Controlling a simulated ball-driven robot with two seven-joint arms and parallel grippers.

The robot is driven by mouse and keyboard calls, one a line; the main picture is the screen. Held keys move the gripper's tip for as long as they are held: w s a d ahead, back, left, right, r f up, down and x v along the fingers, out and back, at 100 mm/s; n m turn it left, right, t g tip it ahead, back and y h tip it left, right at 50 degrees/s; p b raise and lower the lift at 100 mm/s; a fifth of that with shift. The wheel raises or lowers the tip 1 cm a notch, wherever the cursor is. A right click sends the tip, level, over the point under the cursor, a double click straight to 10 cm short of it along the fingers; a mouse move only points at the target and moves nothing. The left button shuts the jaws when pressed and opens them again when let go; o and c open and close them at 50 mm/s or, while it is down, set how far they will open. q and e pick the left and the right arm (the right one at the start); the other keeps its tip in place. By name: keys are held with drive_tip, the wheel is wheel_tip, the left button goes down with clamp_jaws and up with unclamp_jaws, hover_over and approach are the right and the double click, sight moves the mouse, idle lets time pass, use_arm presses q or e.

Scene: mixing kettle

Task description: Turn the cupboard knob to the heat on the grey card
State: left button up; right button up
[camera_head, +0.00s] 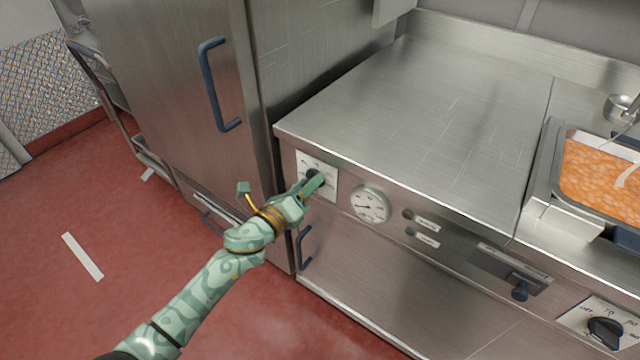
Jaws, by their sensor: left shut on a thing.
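The cupboard knob (315,176) is small and dark and sits on a white dial plate (331,185) on the front of the steel unit, at its left end. My left gripper (314,183) is shut on this knob, and its fingers hide much of the knob and part of the dial marks. Where the knob points cannot be read. A round white gauge (370,205) is just right of the dial plate. I cannot make out a grey card with a heat on it. My right gripper is not in view.
A tall steel cabinet with a blue handle (212,85) stands left of the unit. The steel worktop (430,100) is bare. A pan of orange food (600,178) is at the right. Another black knob (605,332) is at lower right. The red floor is open at left.

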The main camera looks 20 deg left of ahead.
use_arm(q)
drive_tip(key=m, duration=1)
drive_tip(key=shift+f, duration=0.1)
drive_tip(key=o, duration=1)
drive_tip(key=shift+o, duration=0.2)
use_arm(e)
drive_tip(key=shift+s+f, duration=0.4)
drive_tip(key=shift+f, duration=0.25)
use_arm(q)
drive_tip(key=v, duration=0.7)
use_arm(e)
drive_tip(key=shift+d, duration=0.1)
